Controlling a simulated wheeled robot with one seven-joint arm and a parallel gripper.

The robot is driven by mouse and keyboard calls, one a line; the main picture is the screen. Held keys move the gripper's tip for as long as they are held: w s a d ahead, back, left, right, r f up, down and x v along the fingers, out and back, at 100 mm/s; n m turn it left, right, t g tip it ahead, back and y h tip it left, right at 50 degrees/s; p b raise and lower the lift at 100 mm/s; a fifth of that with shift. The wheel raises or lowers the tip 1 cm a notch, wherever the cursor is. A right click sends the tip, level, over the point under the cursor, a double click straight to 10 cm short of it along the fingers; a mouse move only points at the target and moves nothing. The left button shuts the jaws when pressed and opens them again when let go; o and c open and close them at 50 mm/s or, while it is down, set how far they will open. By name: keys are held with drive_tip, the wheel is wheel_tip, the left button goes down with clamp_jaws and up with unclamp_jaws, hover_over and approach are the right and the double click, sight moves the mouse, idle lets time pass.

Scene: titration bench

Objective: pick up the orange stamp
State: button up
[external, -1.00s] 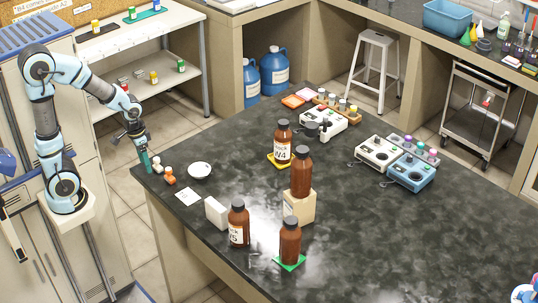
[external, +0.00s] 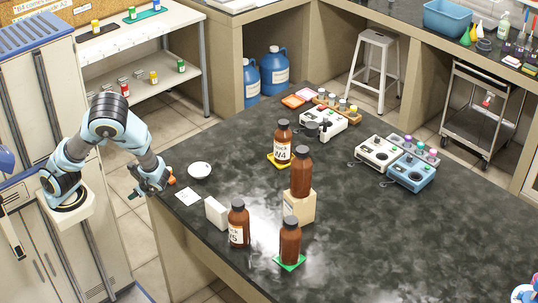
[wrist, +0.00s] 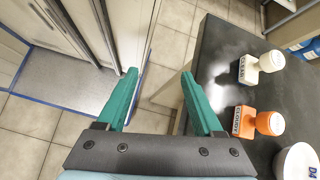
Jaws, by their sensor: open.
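The orange stamp (wrist: 258,122), with a pale round knob and a label on its block, stands on the dark bench near its edge in the wrist view. It lies to the right of my gripper (wrist: 160,88), apart from the fingers. The green fingers are spread, with only floor and cabinet seen between them. In the external view the orange stamp (external: 171,181) shows only partly beside my gripper (external: 138,194), which is at the bench's left corner.
A white stamp (wrist: 250,70) stands beyond the orange one. A white box (external: 216,213) and brown bottles (external: 238,224) stand farther right. Open floor lies left of the bench edge.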

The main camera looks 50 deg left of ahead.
drive_tip(key=w+d+r+m+t+y, duration=0.45)
drive_tip(key=d+r+m+t, duration=0.45)
drive_tip(key=r+m+t, duration=0.35)
drive_tip(key=shift+n+t+h, duration=0.35)
drive_tip(key=f, duration=0.7)
drive_tip(key=w+f+p, duration=0.1)
drive_tip(key=f, duration=0.2)
drive_tip(key=shift+a+f, duration=0.2)
drive_tip(key=p+x, duration=0.3)
drive_tip(key=x, duration=0.6)
drive_tip(key=shift+w+a, duration=0.25)
drive_tip(key=shift+a, duration=0.05)
drive_tip(key=shift+w+a+f, duration=0.15)
drive_tip(key=shift+w+a, duration=0.1)
drive_tip(key=shift+w, duration=0.05)
clamp_jaws()
